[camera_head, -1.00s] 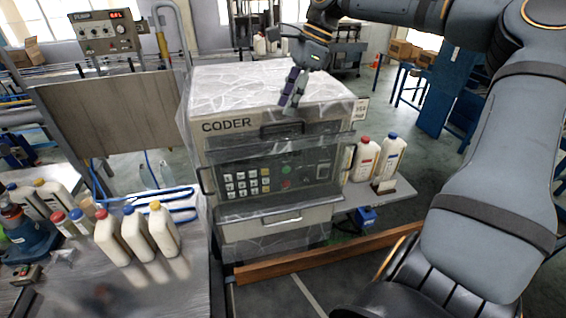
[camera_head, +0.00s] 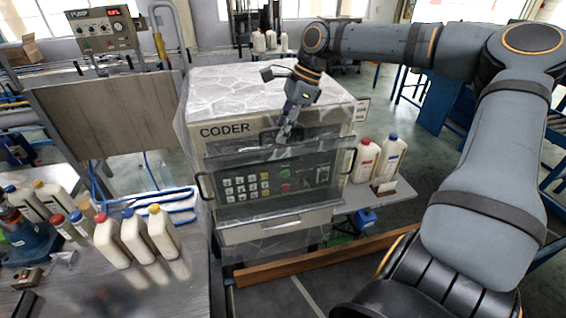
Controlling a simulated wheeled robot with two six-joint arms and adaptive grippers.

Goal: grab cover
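The machine marked CODER (camera_head: 225,158) stands in the middle of the view. Its cover (camera_head: 235,146), a see-through panel with a dark recessed handle (camera_head: 270,137) at the top, lies across the front above the keypad. My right gripper (camera_head: 285,134) reaches down over the machine's front top edge, with its fingertips at the right part of the handle. The fingers are small and overlap the handle, so I cannot tell whether they touch or grip it. My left gripper is out of view.
White bottles with red and blue caps (camera_head: 365,160) stand on a side shelf right of the machine. Several more bottles (camera_head: 137,237) stand on the table at lower left. A wooden beam (camera_head: 310,258) lies in front of the machine.

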